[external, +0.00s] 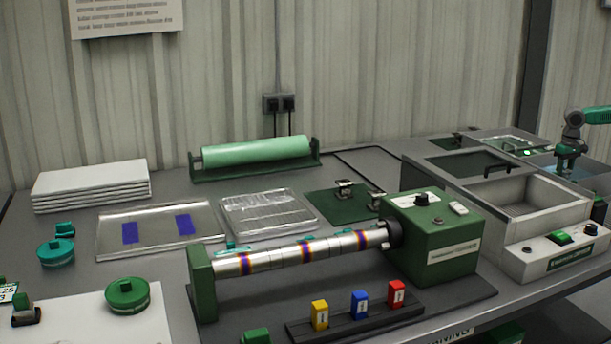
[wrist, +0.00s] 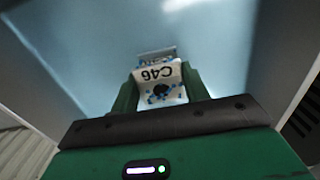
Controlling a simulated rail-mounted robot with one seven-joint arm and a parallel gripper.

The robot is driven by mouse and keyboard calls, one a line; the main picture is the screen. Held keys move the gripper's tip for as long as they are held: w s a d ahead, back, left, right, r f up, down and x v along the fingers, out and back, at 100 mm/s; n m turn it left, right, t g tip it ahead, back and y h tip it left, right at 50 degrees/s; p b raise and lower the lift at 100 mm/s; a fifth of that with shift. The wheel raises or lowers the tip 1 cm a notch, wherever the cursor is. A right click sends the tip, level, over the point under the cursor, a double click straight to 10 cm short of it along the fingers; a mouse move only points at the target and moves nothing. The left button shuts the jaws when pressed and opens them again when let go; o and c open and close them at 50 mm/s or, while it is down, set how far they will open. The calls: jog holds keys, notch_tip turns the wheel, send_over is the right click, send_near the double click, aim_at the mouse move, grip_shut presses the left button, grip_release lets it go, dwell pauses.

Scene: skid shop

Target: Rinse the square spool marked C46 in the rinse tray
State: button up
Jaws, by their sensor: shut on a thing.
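The square spool marked C46 (wrist: 160,87) is between the two green fingers of my gripper (wrist: 160,92) in the wrist view. Its white tag reads C46 and blue marks show on its face. My gripper is shut on it. Below and around it is the pale blue surface of the rinse tray (wrist: 85,60). In the external view my gripper (external: 567,160) is at the far right, over the blue tray (external: 590,172). The spool is too small to make out there. I cannot tell whether the spool touches the water.
A grey basin unit (external: 545,205) with a green switch stands in front of the tray. A lidded bath (external: 470,165) is to its left. A roller machine (external: 430,240) fills the middle of the bench. Green round pots (external: 127,293) stand at the left.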

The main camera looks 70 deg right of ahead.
jog(key=shift+r+p, duration=4.2)
jog(key=shift+r, duration=0.45)
notch_tip(320, 180, up, 4)
jog(key=p, duration=0.4)
